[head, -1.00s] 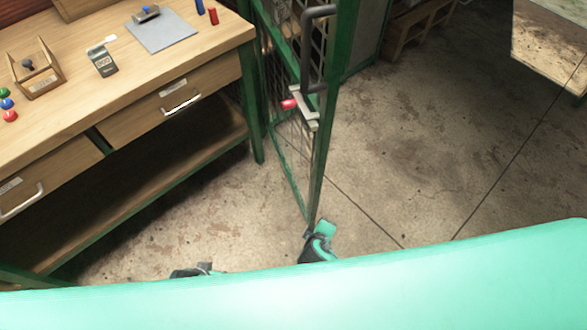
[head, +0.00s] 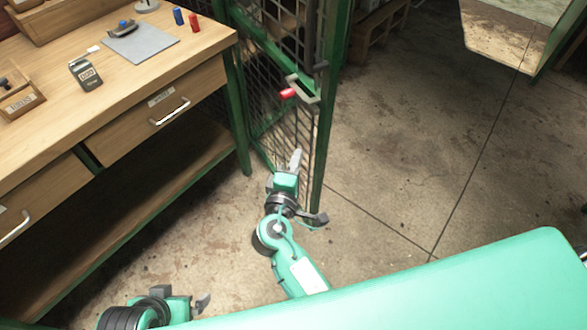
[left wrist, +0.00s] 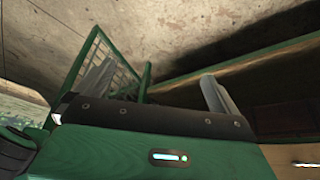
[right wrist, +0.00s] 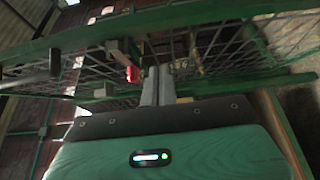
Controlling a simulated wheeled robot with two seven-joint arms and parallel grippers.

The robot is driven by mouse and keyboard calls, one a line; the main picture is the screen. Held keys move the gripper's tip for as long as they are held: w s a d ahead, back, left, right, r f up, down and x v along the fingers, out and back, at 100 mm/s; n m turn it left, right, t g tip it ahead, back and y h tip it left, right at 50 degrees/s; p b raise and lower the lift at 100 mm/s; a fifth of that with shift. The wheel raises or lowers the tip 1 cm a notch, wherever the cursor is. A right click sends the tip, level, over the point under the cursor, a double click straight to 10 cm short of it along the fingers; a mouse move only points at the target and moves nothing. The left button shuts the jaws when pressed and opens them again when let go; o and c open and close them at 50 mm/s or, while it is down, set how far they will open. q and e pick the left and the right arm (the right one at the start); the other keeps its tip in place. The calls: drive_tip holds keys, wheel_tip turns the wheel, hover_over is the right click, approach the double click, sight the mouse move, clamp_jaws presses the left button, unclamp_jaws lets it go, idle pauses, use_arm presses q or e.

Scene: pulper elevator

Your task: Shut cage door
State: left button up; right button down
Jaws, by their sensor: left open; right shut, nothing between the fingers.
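The cage door (head: 322,130) is a green frame with dark mesh, seen nearly edge-on in the head view and reaching toward me. A latch with a red grip (head: 288,94) sits partway up it. My right gripper (head: 296,158) is shut and empty, low beside the mesh on the door's left side; I cannot tell whether it touches. In the right wrist view its fingers (right wrist: 158,86) point up at the mesh, just right of the red grip (right wrist: 132,74). My left gripper (left wrist: 160,88) is open and empty, low at the bottom left of the head view.
A wooden workbench (head: 60,120) with drawers stands left of the door, its green leg (head: 238,130) close to the cage. A pallet (head: 378,30) lies behind the door. A pale-topped table (head: 505,40) is at the upper right. The concrete floor (head: 400,150) between is clear.

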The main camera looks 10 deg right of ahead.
sight(319, 128)
drive_tip(key=shift+w+d+p, duration=0.15)
drive_tip(key=shift+w+d, duration=1.2)
drive_tip(key=shift+d, duration=0.2)
drive_tip(key=shift+w+d+p, duration=0.15)
drive_tip(key=shift+w+d, duration=1.2)
drive_tip(key=shift+d, duration=0.15)
